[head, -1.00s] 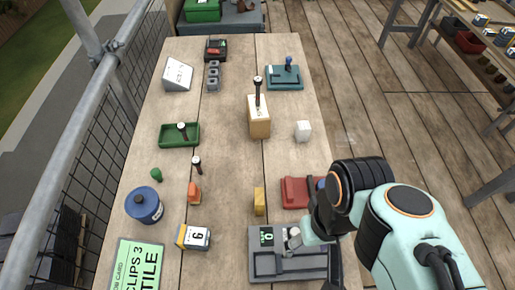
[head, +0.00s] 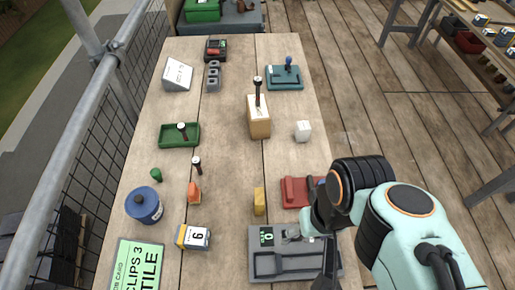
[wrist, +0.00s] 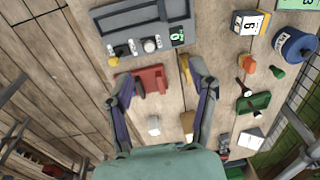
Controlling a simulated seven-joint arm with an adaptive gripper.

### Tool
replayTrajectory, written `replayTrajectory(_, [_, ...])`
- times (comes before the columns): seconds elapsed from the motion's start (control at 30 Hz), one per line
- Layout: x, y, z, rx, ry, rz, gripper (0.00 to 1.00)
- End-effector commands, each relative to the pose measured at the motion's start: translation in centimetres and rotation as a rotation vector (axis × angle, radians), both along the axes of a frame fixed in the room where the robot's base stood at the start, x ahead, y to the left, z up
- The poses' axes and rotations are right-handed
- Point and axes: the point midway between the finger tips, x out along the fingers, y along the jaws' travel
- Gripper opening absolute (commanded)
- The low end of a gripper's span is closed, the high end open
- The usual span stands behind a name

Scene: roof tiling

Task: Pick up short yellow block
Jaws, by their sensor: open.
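The short yellow block (head: 259,201) stands on the wooden table, left of the red block and just beyond the grey tray's left end. In the wrist view it (wrist: 185,64) shows near the tip of the right-hand finger, apart from the other finger. My gripper (wrist: 162,78) is open, its two fingers spread wide with nothing held between them. In the head view my gripper is over the right part of the grey tray, to the right of the yellow block, and my arm partly hides it.
The grey tray (head: 262,274) has a green display. The red block (head: 294,190), white cube (head: 303,131) and tall wooden block (head: 260,128) stand nearby. A numbered box (head: 194,237) and an orange piece (head: 194,193) lie left. Another small yellow thing (wrist: 114,61) shows by the tray.

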Motion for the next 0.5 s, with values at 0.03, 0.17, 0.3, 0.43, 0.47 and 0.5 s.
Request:
replayTrajectory(0.03, [1.7,0.0,0.7,0.004,-0.076,-0.035,0.58])
replayTrajectory(0.17, [8.0,0.0,1.6,0.018,-0.217,-0.132,0.58])
replayTrajectory(0.3, [13.4,0.8,-0.2,0.024,-0.247,-0.173,0.58])
replayTrajectory(0.43, [17.5,2.5,-4.2,0.015,-0.216,-0.173,0.58])
replayTrajectory(0.47, [18.2,2.9,-5.4,0.010,-0.201,-0.168,0.58])
replayTrajectory(0.5, [18.8,3.5,-7.3,0.001,-0.174,-0.158,0.58])
